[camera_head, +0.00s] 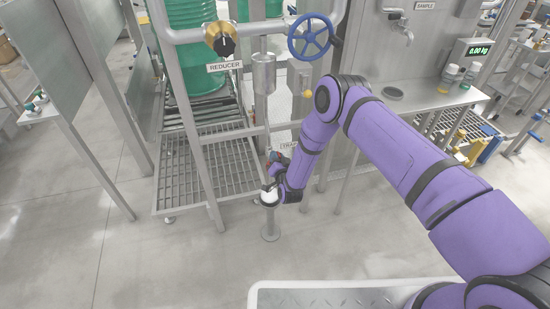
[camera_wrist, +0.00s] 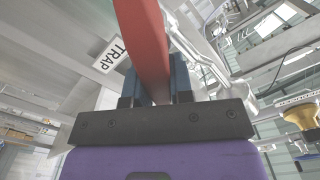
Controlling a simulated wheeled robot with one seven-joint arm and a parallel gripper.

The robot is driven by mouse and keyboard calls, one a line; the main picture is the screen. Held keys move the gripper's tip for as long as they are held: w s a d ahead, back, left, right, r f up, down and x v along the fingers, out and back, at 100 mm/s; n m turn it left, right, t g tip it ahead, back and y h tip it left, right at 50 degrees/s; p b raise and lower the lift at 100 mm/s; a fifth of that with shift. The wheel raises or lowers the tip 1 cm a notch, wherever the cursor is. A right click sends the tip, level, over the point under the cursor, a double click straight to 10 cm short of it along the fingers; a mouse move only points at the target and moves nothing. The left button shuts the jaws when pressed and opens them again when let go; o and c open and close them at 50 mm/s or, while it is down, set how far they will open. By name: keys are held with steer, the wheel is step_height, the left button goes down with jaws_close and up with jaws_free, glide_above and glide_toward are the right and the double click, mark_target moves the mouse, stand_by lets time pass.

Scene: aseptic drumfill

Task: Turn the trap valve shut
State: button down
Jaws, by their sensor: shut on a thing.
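The trap valve's handle is a red flat lever (camera_wrist: 145,42), which fills the gap between my fingers in the wrist view. A white label reading TRAP (camera_wrist: 111,55) is just left of it. My gripper (camera_wrist: 153,88) is shut on the lever, one dark finger on each side. In the head view my gripper (camera_head: 275,170) is low beside the metal post, and a little red of the lever (camera_head: 281,158) shows there. My wrist hides most of the valve, so its turn angle cannot be told.
A green drum (camera_head: 190,45) stands behind the frame at left, over a grated platform (camera_head: 210,165). A steel counter (camera_head: 425,97) is at right. The floor in front is clear.

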steer(key=m, duration=0.3)
steer(key=f+m, duration=0.1)
steer(key=m, duration=0.3)
steer(key=d+f+m, duration=0.1)
steer(key=m, duration=0.3)
steer(key=shift+w+d+f, duration=0.1)
steer(key=shift+w+f, duration=0.05)
steer(key=shift+f, duration=0.05)
steer(key=shift+m, duration=0.3)
steer(key=c, duration=1)
jaws_free()
steer(key=v, duration=1)
steer(key=shift+s, duration=0.4)
steer(key=shift+d, duration=0.1)
